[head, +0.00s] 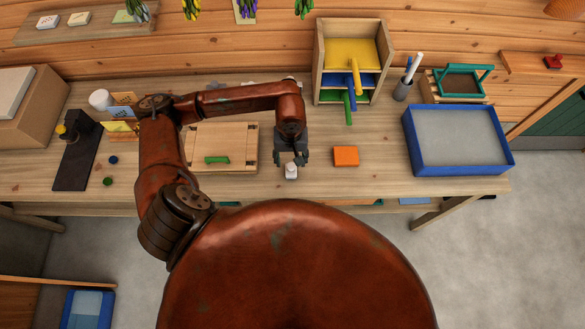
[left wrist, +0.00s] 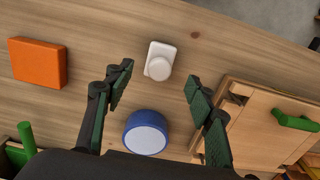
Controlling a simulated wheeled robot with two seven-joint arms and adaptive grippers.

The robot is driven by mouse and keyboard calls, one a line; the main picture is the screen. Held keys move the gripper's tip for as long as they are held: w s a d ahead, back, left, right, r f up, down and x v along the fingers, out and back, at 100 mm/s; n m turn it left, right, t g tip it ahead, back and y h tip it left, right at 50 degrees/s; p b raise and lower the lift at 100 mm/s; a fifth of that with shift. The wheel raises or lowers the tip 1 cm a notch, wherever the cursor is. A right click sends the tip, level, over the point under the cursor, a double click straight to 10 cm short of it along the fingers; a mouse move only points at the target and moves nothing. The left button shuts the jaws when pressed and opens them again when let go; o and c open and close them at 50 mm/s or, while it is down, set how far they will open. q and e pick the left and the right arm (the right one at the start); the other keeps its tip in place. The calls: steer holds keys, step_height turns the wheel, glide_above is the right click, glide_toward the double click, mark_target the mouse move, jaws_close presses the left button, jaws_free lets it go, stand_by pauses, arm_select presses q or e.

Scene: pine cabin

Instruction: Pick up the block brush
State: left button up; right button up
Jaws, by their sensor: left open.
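A small white block with a round white knob on top (left wrist: 159,60) lies on the workbench just ahead of my left gripper's fingertips. It may be the block brush, but no bristles show. It also shows in the head view (head: 291,172), right below the gripper. My left gripper (head: 291,160) points down over the bench. In the left wrist view its two fingers (left wrist: 159,87) are spread wide, with nothing between the tips but bare wood. The white block is apart from both fingers. My right gripper is not in view.
An orange block (head: 345,156) lies right of the gripper. A blue round item with a pale top (left wrist: 146,132) is close to the fingers. A wooden board with a green handle (head: 217,160) is left. A blue tray (head: 508,160) and a shelf (head: 319,62) stand farther off.

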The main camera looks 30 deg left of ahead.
mark_target(291, 165)
arm_select(q)
steer(key=shift+s+f, duration=0.15)
steer(key=shift+f, duration=0.75)
step_height(291, 165, down, 5)
steer(key=shift+r+p, duration=0.2)
steer(key=shift+p, duration=0.4)
steer(key=shift+d, duration=0.1)
steer(key=shift+c, duration=0.7)
steer(key=c, duration=1.2)
jaws_close()
steer(key=shift+r, duration=0.15)
